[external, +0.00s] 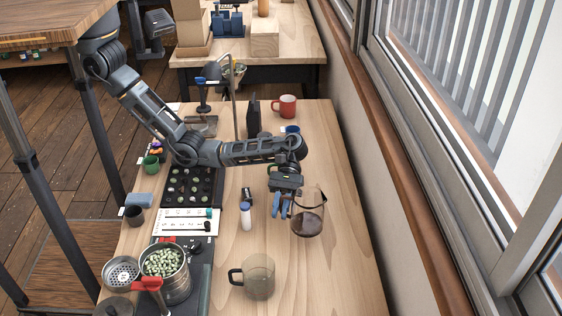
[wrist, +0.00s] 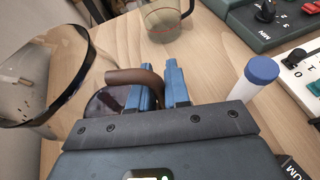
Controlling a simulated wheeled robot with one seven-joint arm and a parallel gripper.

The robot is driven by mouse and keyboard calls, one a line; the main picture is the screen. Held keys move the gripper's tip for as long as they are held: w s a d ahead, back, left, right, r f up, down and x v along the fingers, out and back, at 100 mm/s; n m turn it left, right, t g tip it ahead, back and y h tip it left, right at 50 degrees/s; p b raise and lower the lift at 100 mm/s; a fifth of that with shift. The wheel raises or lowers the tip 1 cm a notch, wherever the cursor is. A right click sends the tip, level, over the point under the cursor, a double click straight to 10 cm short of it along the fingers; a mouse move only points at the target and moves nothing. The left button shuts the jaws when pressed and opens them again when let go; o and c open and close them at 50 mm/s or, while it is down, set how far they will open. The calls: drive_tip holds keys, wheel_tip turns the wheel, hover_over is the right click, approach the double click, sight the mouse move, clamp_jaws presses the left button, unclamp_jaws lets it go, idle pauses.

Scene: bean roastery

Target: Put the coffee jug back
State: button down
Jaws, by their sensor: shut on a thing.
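The coffee jug (external: 308,222) is clear glass with dark coffee in its lower part and stands upright at the right of the wooden table. It also shows at the left of the wrist view (wrist: 40,65), cut off by the frame edge. Its brown curved handle (wrist: 130,75) runs in between the blue fingers of my gripper (wrist: 160,82). In the external view my gripper (external: 281,205) is at the jug's left side, shut on the handle. I cannot tell whether the jug's base touches the table.
A glass mug with a dark handle (external: 259,277) stands in front of the jug. A white bottle with a blue cap (external: 246,216) is left of my gripper. A roaster with green beans (external: 165,265) is front left. A red mug (external: 285,106) stands behind. The front right table is clear.

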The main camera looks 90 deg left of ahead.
drive_tip(key=shift+w+a+f+b, duration=0.1)
drive_tip(key=shift+f+b, duration=0.35)
drive_tip(key=shift+f, duration=1.55)
drive_tip(key=shift+f, duration=0.2)
drive_tip(key=c, duration=1.1)
unclamp_jaws()
drive_tip(key=shift+a+r, duration=0.15)
drive_tip(key=shift+r, duration=0.25)
drive_tip(key=p+v, duration=0.7)
drive_tip(key=v, duration=0.4)
drive_tip(key=shift+a, duration=0.35)
drive_tip(key=shift+w+f, duration=0.1)
